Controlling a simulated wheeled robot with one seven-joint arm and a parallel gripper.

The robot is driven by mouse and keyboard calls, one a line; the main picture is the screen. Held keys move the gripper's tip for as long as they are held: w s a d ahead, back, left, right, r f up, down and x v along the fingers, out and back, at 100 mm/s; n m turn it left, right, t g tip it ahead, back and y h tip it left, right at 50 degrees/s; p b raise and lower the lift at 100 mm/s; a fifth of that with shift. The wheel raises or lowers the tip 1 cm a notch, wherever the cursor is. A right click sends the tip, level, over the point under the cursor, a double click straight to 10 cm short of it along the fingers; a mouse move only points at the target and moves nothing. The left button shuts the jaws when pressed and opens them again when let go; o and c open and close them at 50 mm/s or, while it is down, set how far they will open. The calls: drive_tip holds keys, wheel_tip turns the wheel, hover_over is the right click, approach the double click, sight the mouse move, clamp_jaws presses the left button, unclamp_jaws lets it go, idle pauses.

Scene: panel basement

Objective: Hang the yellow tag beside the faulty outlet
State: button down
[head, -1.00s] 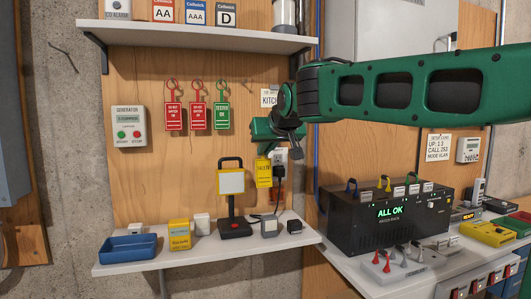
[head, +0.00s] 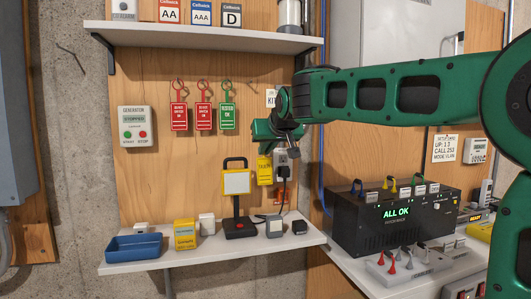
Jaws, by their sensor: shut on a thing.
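The yellow tag (head: 265,170) hangs upright just below my gripper (head: 272,140), in front of the wooden board. My gripper is shut on the tag; its fingers and the tag's top are partly hidden by the wrist. A pale outlet (head: 293,153) is on the board just right of the tag, partly covered by the gripper. A black plug (head: 283,173) with a cord sits at its lower part. I cannot tell whether the tag touches the board or a hook.
Two red tags (head: 203,116) and a green tag (head: 228,116) hang on hooks to the left. A work lamp (head: 236,183), yellow box (head: 184,235) and blue tray (head: 133,248) stand on the lower shelf (head: 205,256). A black rack unit (head: 396,215) stands at right.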

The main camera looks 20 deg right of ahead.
drive_tip(key=shift+w+f, duration=0.1)
drive_tip(key=shift+w, duration=1)
drive_tip(key=shift+w+f, duration=0.2)
drive_tip(key=shift+w, duration=0.45)
drive_tip(key=shift+f, duration=0.1)
drive_tip(key=c, duration=1.8)
unclamp_jaws()
drive_tip(key=shift+c, duration=0.2)
